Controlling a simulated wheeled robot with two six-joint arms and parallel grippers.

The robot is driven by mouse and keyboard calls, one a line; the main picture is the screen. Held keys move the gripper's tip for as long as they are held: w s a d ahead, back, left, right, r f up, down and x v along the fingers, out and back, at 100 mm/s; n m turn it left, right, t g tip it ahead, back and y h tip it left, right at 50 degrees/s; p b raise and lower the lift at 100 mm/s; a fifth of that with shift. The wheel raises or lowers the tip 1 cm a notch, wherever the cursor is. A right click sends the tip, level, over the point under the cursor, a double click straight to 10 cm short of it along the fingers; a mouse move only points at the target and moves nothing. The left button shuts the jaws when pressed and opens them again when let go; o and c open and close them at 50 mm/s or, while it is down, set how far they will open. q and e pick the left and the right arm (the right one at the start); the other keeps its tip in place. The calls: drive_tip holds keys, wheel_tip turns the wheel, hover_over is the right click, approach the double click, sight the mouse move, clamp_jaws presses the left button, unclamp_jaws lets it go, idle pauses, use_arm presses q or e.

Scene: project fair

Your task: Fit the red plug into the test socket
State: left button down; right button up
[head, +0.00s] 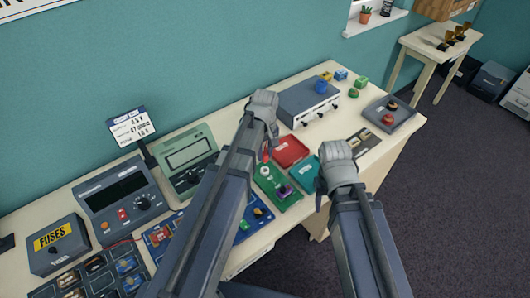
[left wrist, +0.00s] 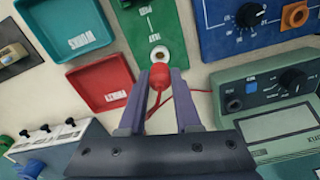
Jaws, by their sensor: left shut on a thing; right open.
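The red plug (left wrist: 160,76) is held between the fingertips of my left gripper (left wrist: 160,82), with a red lead trailing from it. It also shows in the head view (head: 266,151), partly behind my arm. A white-ringed socket (left wrist: 160,54) on a green board (left wrist: 141,30) is just beyond the plug's front; I cannot tell whether they touch. In the head view my left gripper (head: 264,120) is above the board's back end. My right gripper (head: 336,165) is open, beside the teal tray; its fingertips are mostly hidden.
A red tray (head: 290,151) and a teal tray (head: 304,174) lie beside the board. A green meter (head: 189,155) and a blue panel (left wrist: 262,30) flank it on the other side. A grey box with switches (head: 307,102) stands behind. The table's front edge is close.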

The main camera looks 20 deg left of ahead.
sight(265, 160)
use_arm(q)
drive_tip(key=shift+f+b, duration=1.65)
drive_tip(key=shift+f, duration=0.4)
drive_tip(key=shift+f+b, duration=0.85)
drive_tip(key=shift+b, duration=0.05)
idle(0.7)
drive_tip(key=shift+c, duration=0.2)
unclamp_jaws()
idle(0.4)
drive_tip(key=shift+r, duration=0.15)
drive_tip(key=shift+r+p, duration=3.9)
drive_tip(key=shift+p, duration=0.15)
